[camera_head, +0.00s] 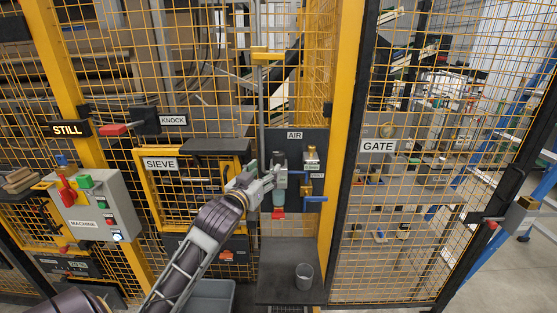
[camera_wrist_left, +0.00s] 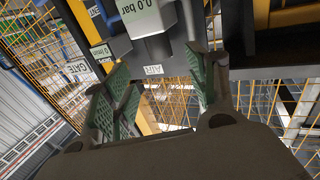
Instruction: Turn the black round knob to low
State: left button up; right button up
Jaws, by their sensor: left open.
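The AIR panel (camera_head: 318,140) is a dark plate near the middle of the head view. A dark upright piece (camera_head: 279,157) on it, just above my left gripper (camera_head: 272,182), may be the black round knob; I cannot tell for sure. My left gripper is at the front of this unit and hides part of it. In the left wrist view the green-padded fingers of my left gripper (camera_wrist_left: 160,92) are apart, with no object clearly held between them. A display reading 0.0 bar (camera_wrist_left: 150,14) is just beyond them. No low mark is readable. My right gripper is out of view.
A blue-handled valve (camera_head: 314,198) is right of my gripper, and a red piece (camera_head: 278,214) is below it. A grey cup (camera_head: 304,276) stands on a dark shelf (camera_head: 275,288). The SIEVE door (camera_head: 147,205) is left, the GATE (camera_head: 378,147) right.

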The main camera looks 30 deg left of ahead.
aim_at(277, 159)
pick_arm(q)
jog(key=shift+w+a+p, duration=0.3)
jog(key=shift+w+p, duration=0.1)
jog(key=shift+w, duration=1.45)
jog(key=shift+w+a+p, duration=0.35)
jog(key=shift+w+p, duration=0.1)
jog(key=shift+w, duration=1.45)
jog(key=shift+w+a+p, duration=0.3)
jog(key=shift+w+p, duration=0.1)
jog(key=shift+w, duration=1.45)
jog(key=c, duration=1.1)
jog(key=shift+o, duration=0.2)
jog(key=shift+n+g+y+b, duration=0.35)
jog(key=shift+n+y, duration=0.35)
jog(key=shift+y, duration=0.3)
